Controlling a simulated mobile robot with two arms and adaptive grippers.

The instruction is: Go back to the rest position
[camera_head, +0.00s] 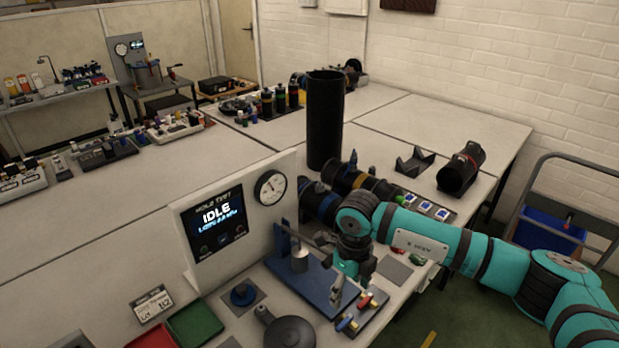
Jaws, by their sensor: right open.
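My right arm comes in from the right, teal and black, and reaches over the front work area. My right gripper (349,300) points down, open, over the front right of the blue fixture plate (309,283). Small red and yellow parts (352,322) lie just below its fingers. I cannot tell whether the fingers touch any of them. A grey metal cylinder (299,258) stands on the blue plate, left of the gripper. My left gripper is not in view.
A test panel (217,222) reading IDLE, with a gauge (270,187), stands left of the gripper. A tall black tube (324,122) stands behind, near lying dark cylinders (368,184) and a black cradle (413,163). Red (194,325) and green bins lie front left.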

